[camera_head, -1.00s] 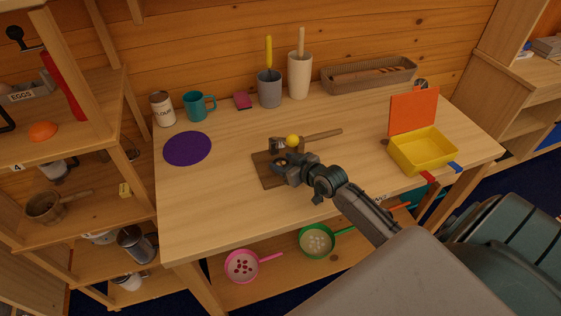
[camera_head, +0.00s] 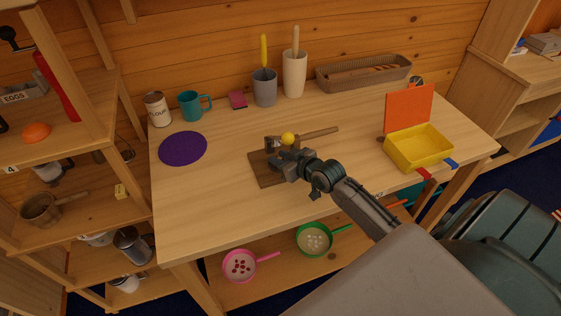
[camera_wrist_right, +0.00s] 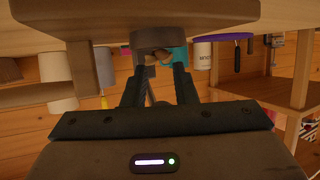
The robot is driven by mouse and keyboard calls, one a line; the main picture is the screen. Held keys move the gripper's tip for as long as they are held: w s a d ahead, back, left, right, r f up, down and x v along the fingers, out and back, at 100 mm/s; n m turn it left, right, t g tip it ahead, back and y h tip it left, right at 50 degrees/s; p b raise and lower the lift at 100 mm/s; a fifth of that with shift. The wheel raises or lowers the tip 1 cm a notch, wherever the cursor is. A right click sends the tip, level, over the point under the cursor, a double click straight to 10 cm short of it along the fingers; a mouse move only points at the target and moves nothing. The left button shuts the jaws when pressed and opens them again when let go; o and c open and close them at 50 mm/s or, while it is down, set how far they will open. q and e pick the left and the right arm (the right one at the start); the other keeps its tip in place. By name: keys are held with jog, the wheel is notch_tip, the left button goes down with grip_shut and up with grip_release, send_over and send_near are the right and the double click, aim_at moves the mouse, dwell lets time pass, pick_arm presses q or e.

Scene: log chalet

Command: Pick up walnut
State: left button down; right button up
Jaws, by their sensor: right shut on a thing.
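My right gripper (camera_head: 279,162) is over the dark wooden board (camera_head: 260,177) on the table, its fingers reaching to the left. In the right wrist view the two dark fingers (camera_wrist_right: 159,80) are close together, with a small brown thing, seemingly the walnut (camera_wrist_right: 155,58), between their tips. In the head view the walnut is hidden by the gripper. A hammer-like tool with a wooden handle (camera_head: 318,133) lies just behind the gripper, beside a yellow ball (camera_head: 288,138). My left gripper is not in view.
A yellow box with an orange lid (camera_head: 418,150) stands right. A purple mat (camera_head: 183,149), a teal mug (camera_head: 192,106) and a can (camera_head: 157,109) are left. Grey (camera_head: 265,87) and cream (camera_head: 294,75) holders and a basket (camera_head: 363,74) line the back. The table's front left is clear.

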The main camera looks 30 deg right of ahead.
jog(key=shift+s+d+r+b, duration=0.1)
jog(key=shift+s+r+b, duration=0.15)
jog(key=shift+r, duration=0.25)
jog(key=shift+s+r+b, duration=0.15)
jog(key=shift+r+b, duration=0.05)
jog(key=shift+r, duration=0.3)
jog(key=s, duration=0.2)
jog(key=s+d, duration=0.1)
jog(key=s, duration=0.2)
jog(key=s+r, duration=0.1)
jog(key=s, duration=0.2)
jog(key=shift+d, duration=0.15)
jog(key=s+d+p, duration=0.1)
jog(key=s+p, duration=0.2)
jog(key=s, duration=0.4)
jog(key=shift+d+r+p, duration=0.15)
jog(key=shift+r+p, duration=0.2)
